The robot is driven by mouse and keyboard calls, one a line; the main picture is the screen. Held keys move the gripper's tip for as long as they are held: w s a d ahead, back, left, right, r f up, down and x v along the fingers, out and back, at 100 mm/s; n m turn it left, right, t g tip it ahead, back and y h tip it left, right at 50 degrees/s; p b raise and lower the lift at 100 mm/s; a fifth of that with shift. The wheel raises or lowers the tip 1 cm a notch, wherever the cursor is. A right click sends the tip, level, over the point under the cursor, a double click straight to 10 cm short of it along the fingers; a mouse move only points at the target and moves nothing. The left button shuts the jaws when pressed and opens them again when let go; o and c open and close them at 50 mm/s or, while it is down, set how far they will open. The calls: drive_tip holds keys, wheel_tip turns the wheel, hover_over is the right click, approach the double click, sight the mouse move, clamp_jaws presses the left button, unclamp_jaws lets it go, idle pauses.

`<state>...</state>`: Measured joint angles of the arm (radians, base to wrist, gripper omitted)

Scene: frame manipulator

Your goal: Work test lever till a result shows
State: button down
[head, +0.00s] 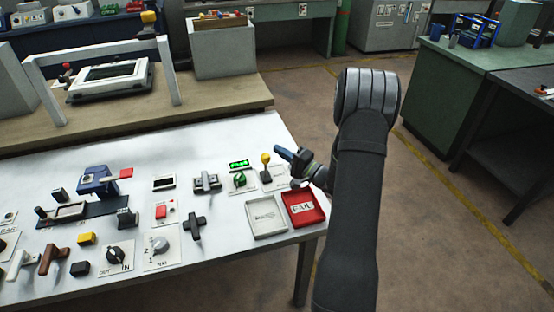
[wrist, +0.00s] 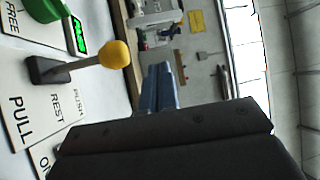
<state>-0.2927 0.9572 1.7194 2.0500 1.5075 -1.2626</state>
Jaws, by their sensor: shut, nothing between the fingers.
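The test lever (head: 265,159) has a yellow ball knob and stands near the right end of the white bench, roughly upright. In the wrist view its yellow knob (wrist: 114,54) sits on a thin stem above a dark base, on a plate (wrist: 40,112) marked PUSH, REST and PULL. A small display (head: 239,165) left of the lever is lit green; it also shows in the wrist view (wrist: 76,36), its lettering too small to read surely. My gripper (head: 280,152) is shut and empty, its blue fingertips (wrist: 158,88) just right of the knob, apparently apart from it.
A green knob (head: 240,179) sits below the display. A pale tray (head: 254,230) and a red tray (head: 318,216) marked FAIL lie at the bench's right front corner. Several other switches and handles fill the bench's left. Open floor lies right.

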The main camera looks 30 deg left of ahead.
sight(266, 166)
drive_tip(key=d+r, duration=0.6)
drive_tip(key=d, duration=0.4)
drive_tip(key=w+a+f, duration=0.1)
drive_tip(key=f, duration=0.2)
drive_tip(key=w+a+f, duration=0.1)
drive_tip(key=f, duration=0.3)
drive_tip(key=w+a+f, duration=0.2)
drive_tip(key=f, duration=0.2)
drive_tip(key=shift+a, duration=0.1)
drive_tip(key=a, duration=0.3)
drive_tip(key=s+a, duration=0.1)
drive_tip(key=a, duration=0.5)
drive_tip(key=shift+s+a+r, duration=0.15)
drive_tip(key=shift+s+r, duration=0.05)
drive_tip(key=shift+r, duration=0.15)
drive_tip(key=shift+s, duration=0.4)
